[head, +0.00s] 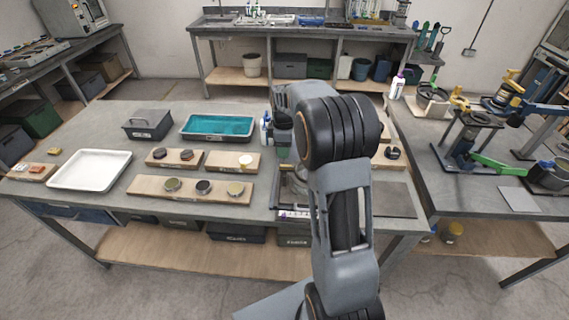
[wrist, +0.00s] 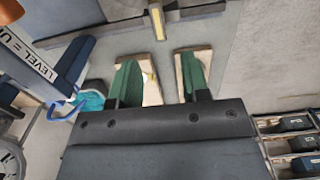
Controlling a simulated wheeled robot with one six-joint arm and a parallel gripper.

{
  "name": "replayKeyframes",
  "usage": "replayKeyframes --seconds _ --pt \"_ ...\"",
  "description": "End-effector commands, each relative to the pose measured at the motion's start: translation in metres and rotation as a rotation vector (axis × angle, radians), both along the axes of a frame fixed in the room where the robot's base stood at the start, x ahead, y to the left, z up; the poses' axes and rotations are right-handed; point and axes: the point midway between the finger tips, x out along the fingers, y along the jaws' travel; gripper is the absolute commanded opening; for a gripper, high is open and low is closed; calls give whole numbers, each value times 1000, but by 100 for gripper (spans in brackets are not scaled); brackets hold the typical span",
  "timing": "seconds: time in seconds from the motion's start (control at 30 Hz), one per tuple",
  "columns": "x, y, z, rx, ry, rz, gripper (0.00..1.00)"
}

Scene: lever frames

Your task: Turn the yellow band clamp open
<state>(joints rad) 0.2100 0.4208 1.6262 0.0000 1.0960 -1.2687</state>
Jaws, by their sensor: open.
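In the wrist view my gripper (wrist: 160,80) is open, with its two green-padded fingers apart and nothing seen between them. A narrow yellow bar (wrist: 157,18) lies beyond the fingertips at the top edge, between the two fingers' lines. I cannot tell for sure whether it is the band clamp. In the head view yellow parts (head: 459,101) show on the lever frames at the right bench, too small to tell which is the clamp. My arm fills the centre of the head view and my gripper cannot be made out there.
A blue-and-white block lettered "LEVEL" (wrist: 27,55) stands at the left in the wrist view. A green lever (head: 496,164) and a blue lever (head: 545,113) stick out over the right bench. The left bench holds a white tray (head: 90,169) and a teal-lined tray (head: 217,127).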

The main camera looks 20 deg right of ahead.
Motion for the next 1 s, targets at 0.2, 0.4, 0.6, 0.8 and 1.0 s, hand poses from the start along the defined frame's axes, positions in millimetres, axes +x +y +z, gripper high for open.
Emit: replayKeyframes --seconds 0.2,0.4,0.6,0.8,1.0 --pt "-1 0 -40 1 3 -2 43" --pt "0 0 -66 0 1 -2 43" --pt "0 0 -79 0 -1 -2 43" --pt "0 0 -81 0 -1 -2 43" --pt "0 0 -81 0 -1 -2 38"
